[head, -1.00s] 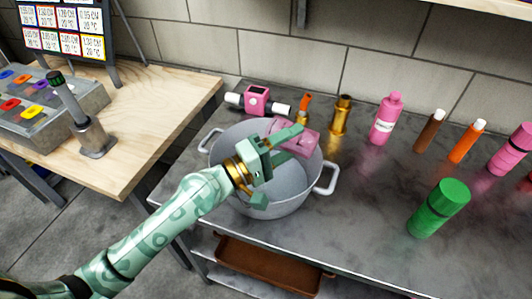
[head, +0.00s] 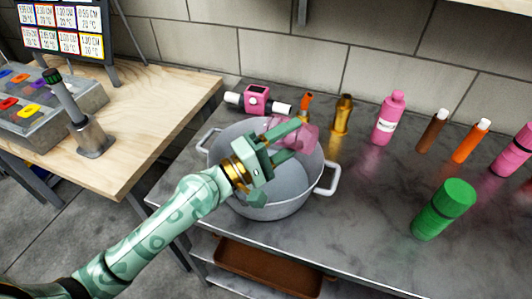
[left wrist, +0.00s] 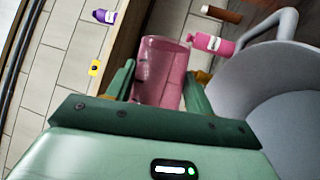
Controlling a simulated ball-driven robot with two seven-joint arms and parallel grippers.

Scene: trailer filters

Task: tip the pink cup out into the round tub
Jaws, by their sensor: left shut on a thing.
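The pink cup (head: 306,137) is see-through and held over the back right part of the round grey tub (head: 215,150) in the head view. My left gripper (head: 287,142) is shut on it, one finger on each side. The cup looks tilted; its contents cannot be made out. In the left wrist view the cup (left wrist: 158,75) stands between the two green fingers (left wrist: 160,92), with the tub (left wrist: 232,88) to its right. My right gripper is not in view.
A green canister (head: 443,209) stands farther right. The tub has white handles (head: 328,180).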

